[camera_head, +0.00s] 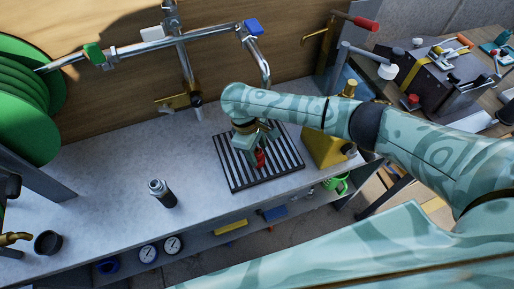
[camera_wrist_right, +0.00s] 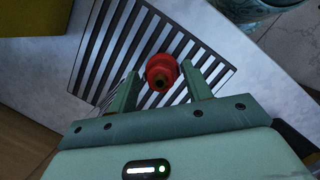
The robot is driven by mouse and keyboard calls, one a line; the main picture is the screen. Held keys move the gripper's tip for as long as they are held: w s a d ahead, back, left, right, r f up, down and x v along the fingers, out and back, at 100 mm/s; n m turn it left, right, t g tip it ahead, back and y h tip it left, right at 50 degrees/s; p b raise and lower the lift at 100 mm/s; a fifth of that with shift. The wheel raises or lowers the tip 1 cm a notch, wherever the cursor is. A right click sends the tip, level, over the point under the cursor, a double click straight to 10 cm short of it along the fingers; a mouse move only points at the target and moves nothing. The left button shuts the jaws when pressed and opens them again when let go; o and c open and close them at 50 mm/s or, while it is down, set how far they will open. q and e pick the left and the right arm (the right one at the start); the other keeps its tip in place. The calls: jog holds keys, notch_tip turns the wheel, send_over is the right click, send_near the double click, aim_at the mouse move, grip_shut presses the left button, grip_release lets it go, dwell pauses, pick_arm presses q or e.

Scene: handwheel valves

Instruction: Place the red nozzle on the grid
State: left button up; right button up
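The red nozzle (camera_head: 260,158) is at the black slatted grid (camera_head: 232,178) on the grey bench, just below my right gripper (camera_head: 257,143). In the right wrist view, the red nozzle (camera_wrist_right: 162,70) shows its round end with a dark opening, over the slats of the grid (camera_wrist_right: 112,45). The two fingers of my right gripper (camera_wrist_right: 160,70) are either side of the nozzle, with a visible gap on both sides, so it is open. Whether the nozzle rests fully on the slats is hard to tell. My left gripper is not in view.
A yellow wedge-shaped block (camera_head: 322,148) stands right of the grid. A pipe (camera_head: 185,65) with a tap rises behind, and a green hose reel (camera_head: 25,100) is at the far left. The bench between is clear.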

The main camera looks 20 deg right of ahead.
jog(key=shift+r, duration=0.25)
jog(key=p+v, duration=0.5)
jog(key=v, duration=0.6)
jog(key=shift+r+p, duration=0.3)
jog(key=shift+r, duration=0.05)
jog(key=shift+w, duration=0.15)
dwell(0.3)
